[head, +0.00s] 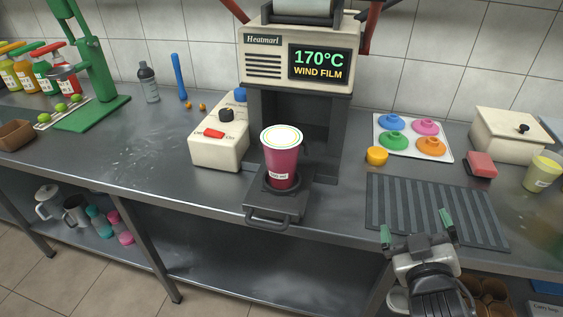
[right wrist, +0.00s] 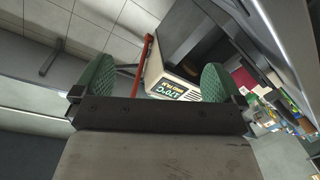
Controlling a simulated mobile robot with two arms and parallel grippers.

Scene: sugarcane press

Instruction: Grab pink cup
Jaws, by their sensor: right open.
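The pink cup (head: 281,160) stands upright on the tray (head: 277,207) of the sealing machine (head: 297,70). It has a pale lid or film with a coloured rim on top and a white label low on its side. My right gripper (head: 417,228), with green fingertips, is open and empty near the counter's front edge, right of the cup and apart from it. In the right wrist view the open fingers (right wrist: 150,82) frame the tilted machine, and a pink patch, perhaps the cup (right wrist: 245,79), shows beyond the right finger. My left gripper is not in view.
A beige control box (head: 219,137) stands left of the cup. A tray of coloured lids (head: 412,138) and a yellow cup (head: 542,173) are at right.

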